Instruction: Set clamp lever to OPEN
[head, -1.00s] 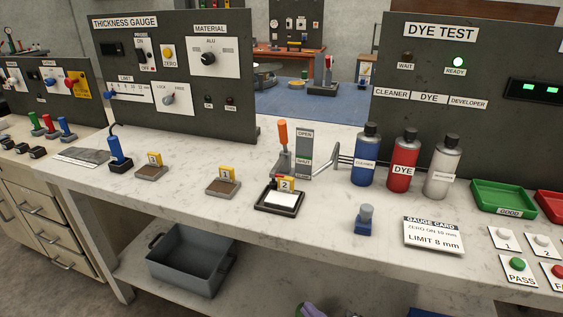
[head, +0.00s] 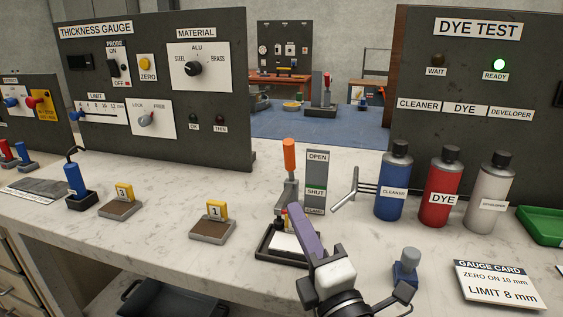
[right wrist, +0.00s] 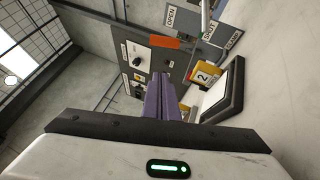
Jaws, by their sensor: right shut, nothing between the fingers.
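The clamp lever has an orange handle (head: 289,155) standing nearly upright on a grey base. Beside it on the right is a grey plate (head: 317,170) marked OPEN at the top and SHUT lower down, with a green band at SHUT. My right gripper (head: 294,210) has purple fingers, shut and empty, over the black tray (head: 262,246) in front of the lever and apart from the handle. In the right wrist view the fingers (right wrist: 162,85) point towards the orange handle (right wrist: 165,42), with the plate (right wrist: 184,20) beyond. My left gripper is out of view.
A yellow tag 2 (right wrist: 205,73) stands by the tray. Blue (head: 394,190), red (head: 440,190) and white bottles (head: 490,195) stand right of a metal rod fixture (head: 347,190).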

